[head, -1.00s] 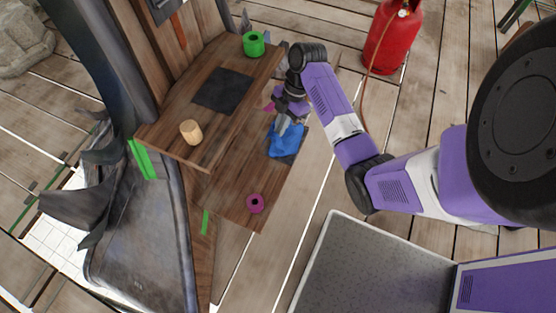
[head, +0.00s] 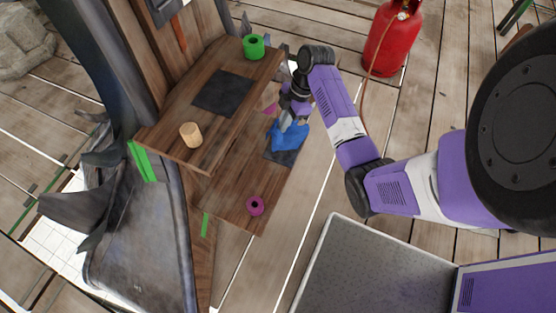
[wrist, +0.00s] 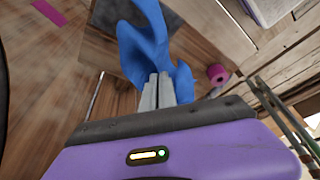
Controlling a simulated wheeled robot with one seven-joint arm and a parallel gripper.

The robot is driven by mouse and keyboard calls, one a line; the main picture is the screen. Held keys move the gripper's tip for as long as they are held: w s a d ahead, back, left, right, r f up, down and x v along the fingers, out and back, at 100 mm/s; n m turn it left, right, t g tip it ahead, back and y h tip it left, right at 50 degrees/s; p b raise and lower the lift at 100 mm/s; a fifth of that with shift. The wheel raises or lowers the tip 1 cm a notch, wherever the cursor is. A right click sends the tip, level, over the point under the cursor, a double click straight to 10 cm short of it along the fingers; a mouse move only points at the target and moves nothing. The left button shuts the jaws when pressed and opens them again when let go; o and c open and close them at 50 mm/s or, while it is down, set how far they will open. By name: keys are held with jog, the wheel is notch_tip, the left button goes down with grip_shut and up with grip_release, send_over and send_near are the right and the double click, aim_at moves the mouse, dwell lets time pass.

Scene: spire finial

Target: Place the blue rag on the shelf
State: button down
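The blue rag (head: 288,136) hangs crumpled from my gripper (head: 287,122), over the lower wooden shelf (head: 235,185). In the wrist view the grey fingers of my gripper (wrist: 158,88) are close together with the rag (wrist: 146,45) bunched around their tips. A dark square mat (head: 283,157) lies on the lower shelf just below the rag. The upper wooden shelf (head: 218,125) carries another dark square mat (head: 222,93) with nothing on it. I cannot tell whether the rag's lower end touches the lower shelf.
On the upper shelf, a green roll (head: 253,46) stands at the far end and a wooden cylinder (head: 191,135) at the near end. A magenta roll (head: 255,206) sits on the lower shelf. A red gas cylinder (head: 391,40) with a hose stands on the plank floor.

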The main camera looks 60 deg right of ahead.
jog(key=w+d+f+m+t+h, duration=0.1)
jog(key=d+f+m+h, duration=0.15)
jog(key=d+m, duration=0.55)
jog(key=shift+m, duration=0.4)
jog(key=s+a+f, duration=0.1)
jog(key=a+f, duration=0.3)
jog(key=a, duration=0.2)
jog(key=s+a+f, duration=0.1)
jog(key=a+f, duration=0.3)
jog(key=a, duration=0.2)
jog(key=s+a+f, duration=0.1)
jog(key=a+f, duration=0.3)
jog(key=a, duration=0.2)
jog(key=shift+s+a, duration=0.15)
jog(key=c, duration=2.1)
grip_release()
jog(key=o, duration=0.9)
jog(key=shift+r, duration=0.1)
